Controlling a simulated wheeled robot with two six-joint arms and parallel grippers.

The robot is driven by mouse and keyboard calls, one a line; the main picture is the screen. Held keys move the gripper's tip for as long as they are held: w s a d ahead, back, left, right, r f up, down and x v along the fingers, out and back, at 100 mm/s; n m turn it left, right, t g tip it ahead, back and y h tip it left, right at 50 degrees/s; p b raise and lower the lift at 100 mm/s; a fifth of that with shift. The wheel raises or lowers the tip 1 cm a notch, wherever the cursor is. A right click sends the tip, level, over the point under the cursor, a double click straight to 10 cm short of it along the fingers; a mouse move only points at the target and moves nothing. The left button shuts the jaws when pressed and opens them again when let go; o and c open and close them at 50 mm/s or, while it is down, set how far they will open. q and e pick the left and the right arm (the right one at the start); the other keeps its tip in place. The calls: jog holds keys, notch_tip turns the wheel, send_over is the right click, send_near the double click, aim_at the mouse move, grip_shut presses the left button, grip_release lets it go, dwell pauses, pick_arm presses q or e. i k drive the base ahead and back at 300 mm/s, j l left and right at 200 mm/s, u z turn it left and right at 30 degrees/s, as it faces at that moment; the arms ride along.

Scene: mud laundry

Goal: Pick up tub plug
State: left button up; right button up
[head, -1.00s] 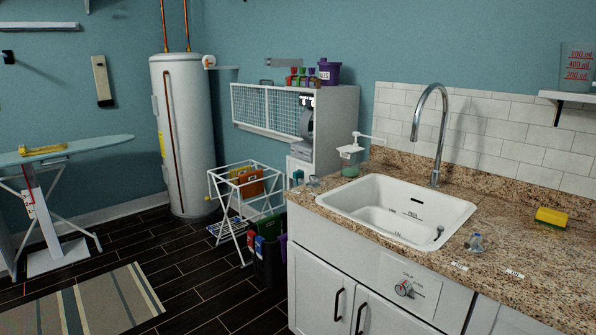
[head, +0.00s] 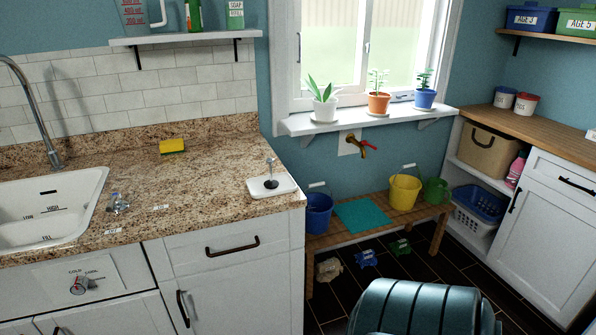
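A small dark plug with an upright metal stem (head: 271,182) stands on a white dish (head: 287,187) near the right end of the granite counter. It looks like the tub plug. The white sink (head: 50,208) is at the left, partly cut off by the picture edge. Neither of my grippers shows in the head view.
A yellow sponge (head: 172,146) and a small clear and blue fitting (head: 117,203) are on the counter (head: 200,185). A low wooden bench (head: 330,238) with buckets stands right of it. A dark ribbed rounded object (head: 420,308) fills the bottom right. Counter around the dish is mostly clear.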

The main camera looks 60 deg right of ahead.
aim_at(271, 184)
jog(key=z, duration=1.75)
